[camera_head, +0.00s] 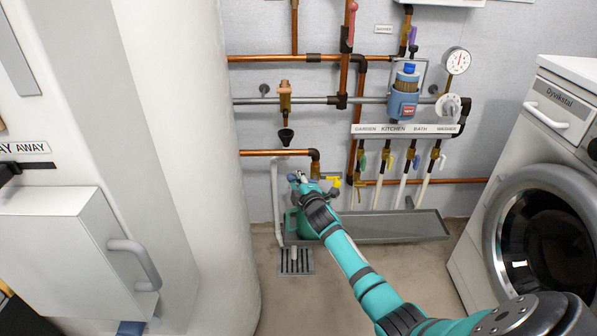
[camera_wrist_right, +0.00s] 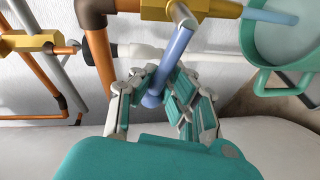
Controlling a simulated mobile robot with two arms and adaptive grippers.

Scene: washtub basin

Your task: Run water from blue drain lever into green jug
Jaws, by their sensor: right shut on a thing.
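The blue drain lever (camera_wrist_right: 170,57) sits on a brass valve (camera_wrist_right: 190,8) at the end of a copper pipe. My right gripper (camera_wrist_right: 160,92) is shut on the lever, its fingers on both sides of it. In the head view my right gripper (camera_head: 300,183) is at the low pipe's end by the tank, and it hides most of the valve. The green jug (camera_wrist_right: 252,45) is beside the gripper in the wrist view. A pale blue stream (camera_wrist_right: 268,15) runs from the brass spout into its mouth. In the head view the jug (camera_head: 292,224) stands below, partly hidden by my arm. My left gripper is out of view.
A grey trough (camera_head: 400,229) lies along the wall, with a floor grate (camera_head: 296,263) in front of its left end. Yellow (camera_head: 331,181) and other coloured levers are close to the right. A washing machine (camera_head: 540,200) stands at right, a big white tank (camera_head: 190,150) at left.

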